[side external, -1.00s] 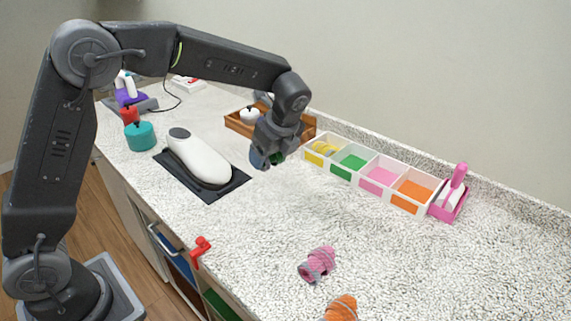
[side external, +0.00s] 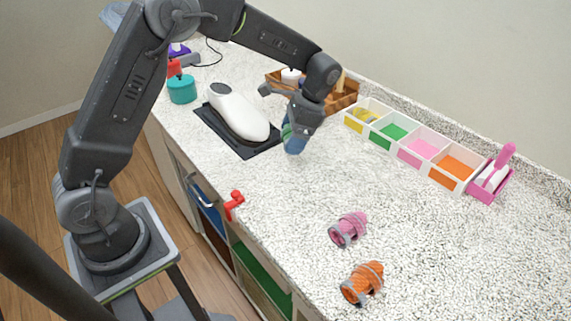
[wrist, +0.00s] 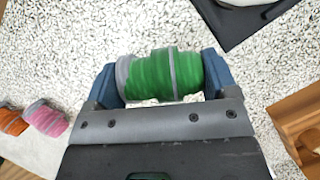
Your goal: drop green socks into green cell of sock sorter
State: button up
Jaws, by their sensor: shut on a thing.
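My gripper (side external: 293,138) is shut on the green socks (wrist: 165,72), a rolled bundle with grey bands. In the wrist view the bundle lies across between the two blue fingers. In the side view only a sliver of green shows at the fingers. The white sock sorter (side external: 394,149) stands at the back of the counter, right of my gripper. Its cells run yellow, green, pink, orange. The green cell (side external: 394,131) is empty. A yellow bundle (side external: 364,115) lies in the yellow cell. My gripper is outside the sorter, over the speckled counter.
Pink socks (side external: 348,229) and orange socks (side external: 363,282) lie on the front counter. A wooden crate (side external: 345,100) stands behind my gripper. A white device (side external: 240,112) on a black mat is to its left. A pink brush holder (side external: 490,184) adjoins the sorter's right end.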

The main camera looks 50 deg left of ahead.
jog(key=f+n, duration=0.1)
jog(key=n, duration=0.1)
jog(key=s+n+h, duration=0.1)
jog(key=n, duration=0.1)
jog(key=a+f+n+h, duration=0.1)
jog(key=n, duration=0.1)
jog(key=shift+s+f+g, duration=0.2)
jog(key=shift+f+g, duration=0.1)
jog(key=shift+w+r+n+h, duration=0.15)
jog(key=shift+w+n+h, duration=0.35)
jog(key=shift+n, duration=0.3)
jog(key=w+r+n+t, duration=0.3)
jog(key=w+r+n, duration=0.3)
jog(key=n, duration=0.4)
jog(key=w+d+r+n+t+h, duration=0.1)
jog(key=w+r+n+t, duration=0.2)
jog(key=w+n, duration=0.6)
jog(key=w+r+n+t, duration=0.3)
jog(key=w+r+n, duration=0.2)
jog(key=n, duration=0.6)
send_near(408, 140)
jog(key=w+a, duration=0.1)
jog(key=a, duration=0.3)
jog(key=shift+d+f, duration=0.15)
jog(key=shift+f, duration=0.75)
jog(key=shift+d+f, duration=0.15)
jog(key=shift+f, duration=0.8)
jog(key=shift+f, duration=0.25)
